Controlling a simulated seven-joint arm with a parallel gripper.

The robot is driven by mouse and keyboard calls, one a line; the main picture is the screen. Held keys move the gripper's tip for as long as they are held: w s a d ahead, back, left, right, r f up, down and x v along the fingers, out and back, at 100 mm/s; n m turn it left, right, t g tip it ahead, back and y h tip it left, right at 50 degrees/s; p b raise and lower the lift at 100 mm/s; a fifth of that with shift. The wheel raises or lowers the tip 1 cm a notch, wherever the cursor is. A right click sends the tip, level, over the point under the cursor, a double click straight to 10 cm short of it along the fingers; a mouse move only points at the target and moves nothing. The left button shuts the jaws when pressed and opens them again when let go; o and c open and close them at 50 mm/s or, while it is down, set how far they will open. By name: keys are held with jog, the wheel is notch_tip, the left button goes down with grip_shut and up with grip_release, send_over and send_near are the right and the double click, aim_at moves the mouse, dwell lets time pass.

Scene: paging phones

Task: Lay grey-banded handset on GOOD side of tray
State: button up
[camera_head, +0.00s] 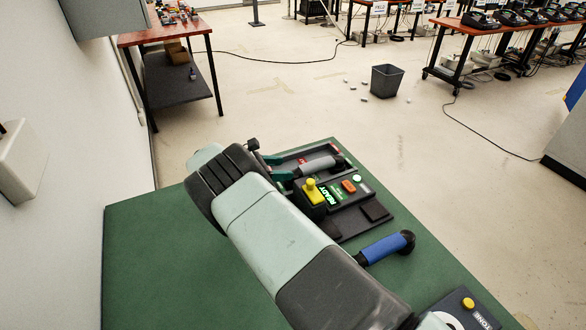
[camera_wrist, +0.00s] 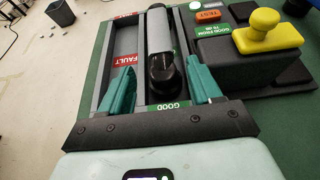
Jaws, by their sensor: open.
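The grey-banded handset (camera_head: 317,165) lies in the GOOD side of the tray; in the wrist view its grey band (camera_wrist: 161,35) and black near end show. The tray (camera_wrist: 103,62) has a FAULT side at left and a GOOD side at right, split by a divider. My gripper (camera_wrist: 161,68) is open, its two teal fingers on either side of the handset's near end with gaps visible. In the head view the gripper (camera_head: 279,166) is at the tray's left end, partly hidden by my arm. The handset's underside is hidden.
A yellow-knobbed block (camera_wrist: 267,36) stands right of the tray, beside lit buttons. A blue-banded handset (camera_head: 385,247) lies on the green table (camera_head: 150,260) at right. A panel with a yellow button (camera_head: 467,303) is at the front right. The table's left part is clear.

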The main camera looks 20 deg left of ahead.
jog(key=v, duration=0.5)
jog(key=w+d+r+m+g+y, duration=0.1)
jog(key=w+d+r+m+g, duration=0.1)
jog(key=d+r+m, duration=0.35)
jog(key=w+d+r+m+g, duration=0.25)
jog(key=d+r, duration=0.45)
jog(key=r, duration=0.4)
jog(key=s+d+r+m+g+y, duration=0.1)
jog(key=s+d+r+m+y, duration=0.15)
jog(key=d+r, duration=0.4)
jog(key=s+d+r+m+g+y, duration=0.1)
jog(key=s+d+r+m+g, duration=0.15)
jog(key=d+r, duration=0.4)
jog(key=s+d+r+m+t+y, duration=0.25)
jog(key=s+d+r+m, duration=0.45)
jog(key=s+d, duration=0.45)
jog(key=s+d+f+m+t+y, duration=0.1)
jog(key=s+m, duration=0.5)
jog(key=s, duration=1.1)
jog(key=shift+s+d+f+m+y, duration=0.15)
jog(key=shift+d+f+m+y, duration=0.15)
jog(key=shift+d+y, duration=0.55)
